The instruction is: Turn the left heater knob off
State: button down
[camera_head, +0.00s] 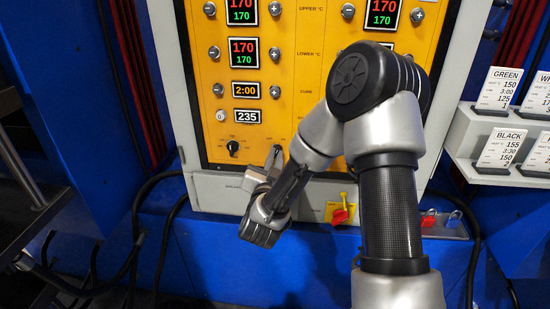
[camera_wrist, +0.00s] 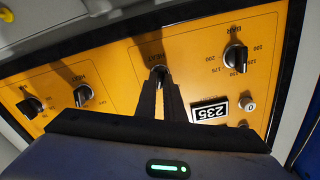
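The left heater knob (camera_wrist: 158,73) is a dark knob with a pale front edge on the yellow panel; its HEAT label is partly covered. My gripper (camera_wrist: 160,85) has its two dark fingers close together, one on each side of this knob, and appears shut on it. The fingers hide part of the knob and its scale, so I cannot read its setting. In the head view my gripper (camera_head: 273,160) reaches the panel's lower edge, just right of the BAR knob (camera_head: 233,147). Another HEAT knob (camera_wrist: 82,95) is free, to the left in the wrist view.
The BAR knob (camera_wrist: 236,57) and the 235 display (camera_wrist: 210,112) are close beside my fingers. A further knob (camera_wrist: 30,106) is at the far left. A red switch (camera_head: 340,215) sits on a yellow plate below the panel. Label cards (camera_head: 500,148) stand at right.

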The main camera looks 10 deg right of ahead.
dwell(0.3)
jog(key=shift+a+n+b, duration=0.1)
jog(key=shift+n+b, duration=1.9)
jog(key=shift+n, duration=2.3)
jog(key=c, duration=1.9)
grip_release()
jog(key=shift+o, duration=0.2)
